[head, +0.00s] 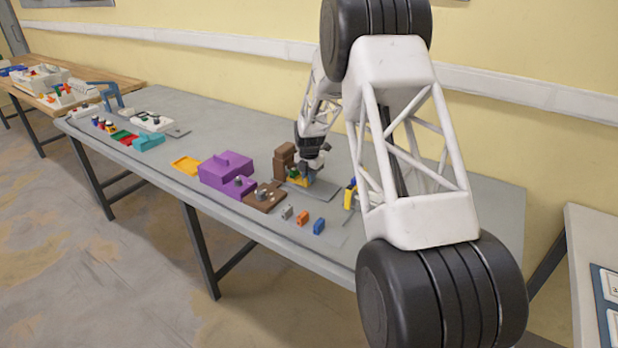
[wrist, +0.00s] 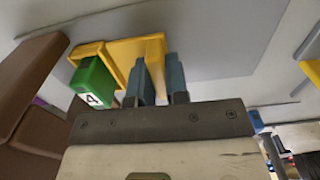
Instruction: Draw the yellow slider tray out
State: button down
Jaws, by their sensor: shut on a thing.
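The yellow slider tray (wrist: 118,52) shows in the wrist view beside a brown box (wrist: 30,85) at the left. A green block marked 4 (wrist: 95,82) sits at the tray's near left end. My gripper (wrist: 156,64) has its two blue-grey fingers on either side of the tray's right-hand yellow part and is shut on it. In the head view the yellow tray (head: 298,181) is a small patch under my gripper (head: 307,172), beside the brown box (head: 284,156). Whether the tray is still partly inside the box is hard to tell.
A purple box (head: 225,172) and a brown board (head: 264,197) stand left of the gripper. Grey (head: 287,212), orange (head: 302,218) and blue (head: 319,226) blocks lie near the front edge. Another yellow piece (head: 349,195) stands to the right.

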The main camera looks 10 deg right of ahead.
aim_at(327, 190)
jog(key=shift+s+d, duration=2.7)
jog(key=c, duration=1.1)
grip_release()
jog(key=shift+r, duration=0.1)
jog(key=shift+r, duration=3.85)
